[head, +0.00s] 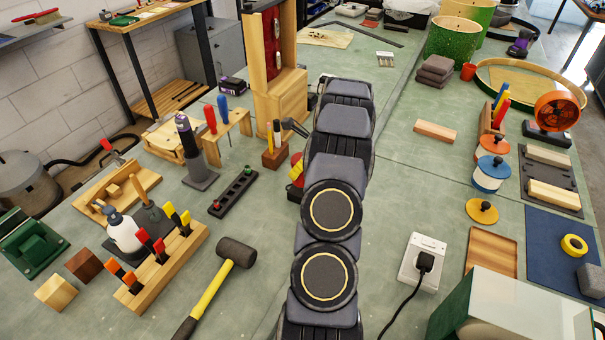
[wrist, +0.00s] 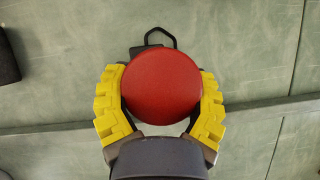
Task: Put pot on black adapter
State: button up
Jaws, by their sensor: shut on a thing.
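My gripper (wrist: 160,82) has its yellow fingers closed around the sides of a round red-topped thing (wrist: 161,84), which I take for the pot. In the head view my gripper (head: 296,178) is mostly hidden behind my arm, with some red and yellow showing at its left edge. A black wire-like loop (head: 295,128) sticks out just beyond it; the loop also shows in the wrist view (wrist: 158,31). I cannot tell whether it belongs to the red thing. I cannot make out with certainty which black piece is the adapter, or the red thing's height above the bench.
Left of my gripper lie a black strip with small knobs (head: 234,193) and a wooden screwdriver stand (head: 226,137). A wooden block with upright tools (head: 275,158) is close by. A mallet (head: 215,284) lies in front.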

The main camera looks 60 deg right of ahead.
jog(key=shift+f, duration=1.1)
jog(key=shift+f, duration=0.2)
jog(key=o, duration=1.2)
jog(key=shift+r, duration=0.1)
